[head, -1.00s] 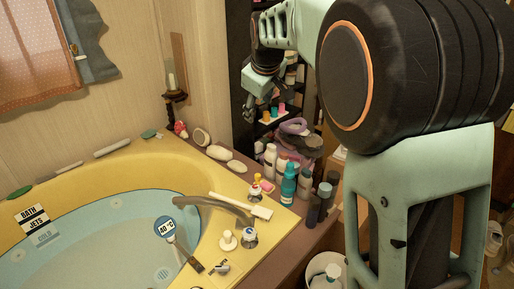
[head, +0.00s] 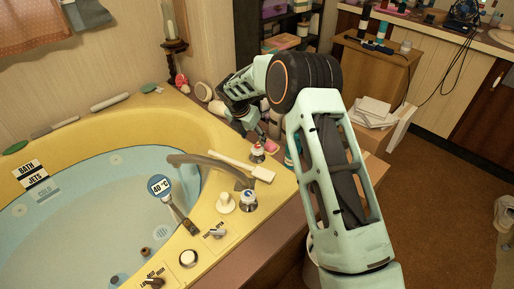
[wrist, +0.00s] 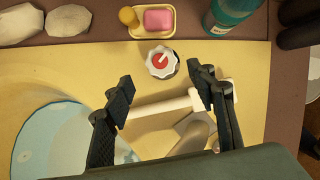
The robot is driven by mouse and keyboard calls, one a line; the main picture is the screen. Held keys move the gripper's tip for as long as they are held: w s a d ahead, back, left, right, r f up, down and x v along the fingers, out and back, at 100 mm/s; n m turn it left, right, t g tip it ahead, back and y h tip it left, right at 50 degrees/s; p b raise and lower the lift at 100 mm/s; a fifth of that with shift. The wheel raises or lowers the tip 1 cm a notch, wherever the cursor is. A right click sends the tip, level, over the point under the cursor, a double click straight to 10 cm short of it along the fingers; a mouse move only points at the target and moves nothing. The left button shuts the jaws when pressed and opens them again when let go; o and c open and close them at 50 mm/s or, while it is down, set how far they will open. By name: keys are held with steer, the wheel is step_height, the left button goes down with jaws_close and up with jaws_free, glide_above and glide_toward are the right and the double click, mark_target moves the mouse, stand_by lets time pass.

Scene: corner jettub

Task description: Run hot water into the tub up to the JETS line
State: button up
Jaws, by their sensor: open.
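The yellow corner tub (head: 224,130) has a pale blue basin (head: 90,215). Its inner wall carries a BATH / JETS label (head: 30,173) and a fainter COLD label (head: 43,188). I cannot tell the water level. A grey-brown spout (head: 205,165) reaches over the basin. A red-topped knob (head: 257,153) stands behind the spout; a blue-topped knob (head: 249,199) stands in front of it. A 40 °C gauge (head: 159,186) is at the basin edge. My gripper (wrist: 160,78) is open and empty above the deck, with the red-topped knob (wrist: 162,62) just beyond and between its fingertips.
A white brush (head: 262,174) lies across the spout. A soap dish (wrist: 140,30) with pink soap and a teal bottle (wrist: 231,14) stand close behind the red knob. A white knob (head: 226,202) and more controls line the front deck.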

mark_target(257, 146)
steer(key=b+x, duration=0.2)
steer(key=x, duration=0.6)
steer(key=shift+w+d+f, duration=0.1)
steer(key=shift+f, duration=0.25)
steer(key=c, duration=1.2)
